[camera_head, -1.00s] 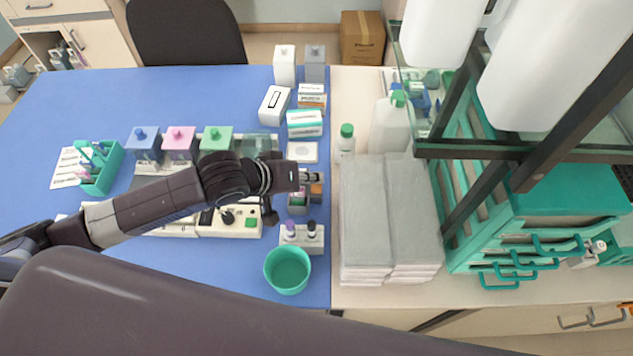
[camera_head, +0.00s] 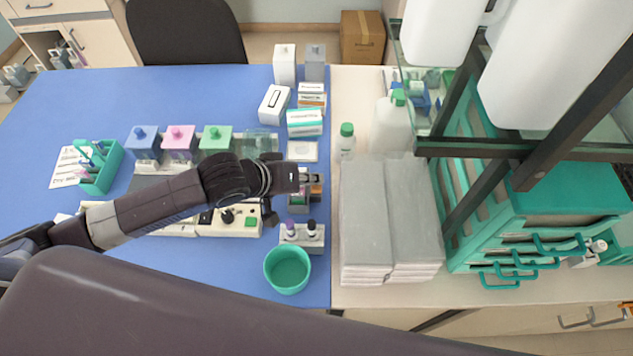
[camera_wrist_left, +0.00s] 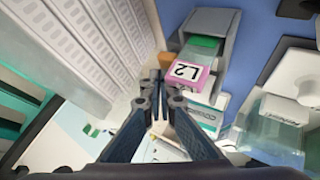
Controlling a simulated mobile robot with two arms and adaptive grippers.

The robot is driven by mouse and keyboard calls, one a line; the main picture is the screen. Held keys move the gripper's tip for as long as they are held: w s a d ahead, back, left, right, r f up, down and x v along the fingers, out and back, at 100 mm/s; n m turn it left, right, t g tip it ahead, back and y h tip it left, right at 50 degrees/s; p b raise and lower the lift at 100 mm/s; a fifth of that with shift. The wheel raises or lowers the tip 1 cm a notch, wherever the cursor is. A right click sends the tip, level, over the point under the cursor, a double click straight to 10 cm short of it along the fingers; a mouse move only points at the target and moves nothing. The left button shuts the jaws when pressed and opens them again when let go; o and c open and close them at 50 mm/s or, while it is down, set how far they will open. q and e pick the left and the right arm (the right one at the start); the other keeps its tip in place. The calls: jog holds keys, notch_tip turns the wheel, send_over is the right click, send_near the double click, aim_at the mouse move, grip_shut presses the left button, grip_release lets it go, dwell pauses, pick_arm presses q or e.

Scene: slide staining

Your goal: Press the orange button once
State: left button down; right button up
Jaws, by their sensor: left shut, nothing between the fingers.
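I cannot make out a clear orange button in either view. A small brownish-orange patch (camera_head: 316,189) shows just below my left fingertips in the head view, in a small grey holder (camera_head: 299,209); I cannot tell what it is. My left gripper (camera_head: 318,177) is shut and empty above this holder near the mat's right edge. In the left wrist view its fingertips (camera_wrist_left: 161,84) meet beside a pink and white block marked L2 (camera_wrist_left: 187,75). A white device (camera_head: 230,228) on the mat has a black knob and a green button (camera_head: 251,222); my left arm partly covers it.
Blue, pink and green lidded jars (camera_head: 179,143) stand behind my left arm. A green cup (camera_head: 287,270) and a bottle rack (camera_head: 303,239) are in front of the gripper. Stacked grey packs (camera_head: 366,220) lie right of it. The mat's left part is mostly free.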

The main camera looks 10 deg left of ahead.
aim_at(314, 186)
pick_arm(q)
jog(key=shift+s+f, duration=0.1)
jog(key=shift+f, duration=0.45)
dwell(0.4)
jog(key=shift+r+p, duration=1.3)
notch_tip(314, 186, up, 5)
jog(key=p, duration=0.6)
jog(key=shift+r, duration=0.1)
dwell(0.4)
